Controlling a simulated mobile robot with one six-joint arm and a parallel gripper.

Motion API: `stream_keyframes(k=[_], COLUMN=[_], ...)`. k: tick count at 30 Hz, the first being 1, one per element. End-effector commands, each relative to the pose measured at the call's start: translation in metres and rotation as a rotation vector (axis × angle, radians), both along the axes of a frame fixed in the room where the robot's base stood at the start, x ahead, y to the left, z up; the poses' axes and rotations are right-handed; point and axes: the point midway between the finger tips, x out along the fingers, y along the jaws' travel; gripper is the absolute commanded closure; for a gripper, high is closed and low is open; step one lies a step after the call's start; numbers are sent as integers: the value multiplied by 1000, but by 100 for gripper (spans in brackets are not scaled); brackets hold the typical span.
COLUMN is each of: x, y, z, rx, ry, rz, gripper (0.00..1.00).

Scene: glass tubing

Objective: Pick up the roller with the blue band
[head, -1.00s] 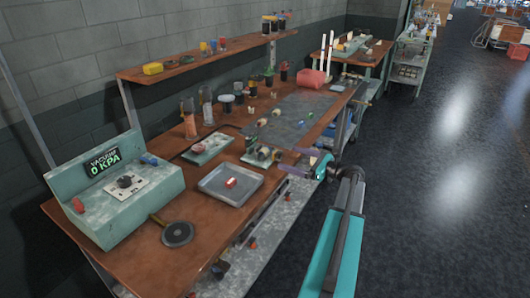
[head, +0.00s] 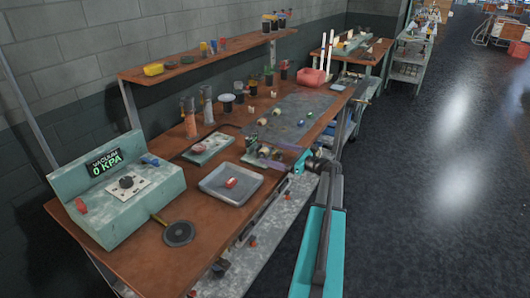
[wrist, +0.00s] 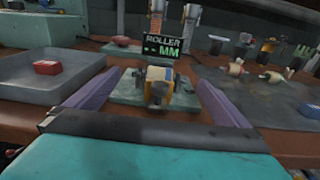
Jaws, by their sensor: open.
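My gripper (wrist: 160,82) is open, with one purple finger on each side of the wrist view. Between and beyond the fingers is a small pale and yellow-orange piece with blue on it (wrist: 158,88); it looks like the roller with the blue band, but the band is not clear. It sits at a grey-green gauge plate (wrist: 125,91) under a display (wrist: 160,46) reading "ROLLER -- MM". I cannot tell whether the fingers reach around it. In the head view my gripper (head: 272,155) is low over the bench's front edge, partly hiding that piece.
Other rollers lie on the dark mat (head: 308,108), one of them a pale roller (wrist: 236,68). A grey tray (head: 218,196) with a red block (head: 231,183) stands to the left. Glass tubes and jars line the back of the bench.

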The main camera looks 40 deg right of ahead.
Motion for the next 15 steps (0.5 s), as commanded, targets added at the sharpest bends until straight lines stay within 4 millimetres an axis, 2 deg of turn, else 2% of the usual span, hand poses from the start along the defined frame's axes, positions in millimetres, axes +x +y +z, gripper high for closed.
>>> stream_keyframes(k=[10,15], x=[1,10], y=[0,2], z=[0,2], rx=[0,1], ry=[0,0], rz=[-1,-1], gripper=[0,0])
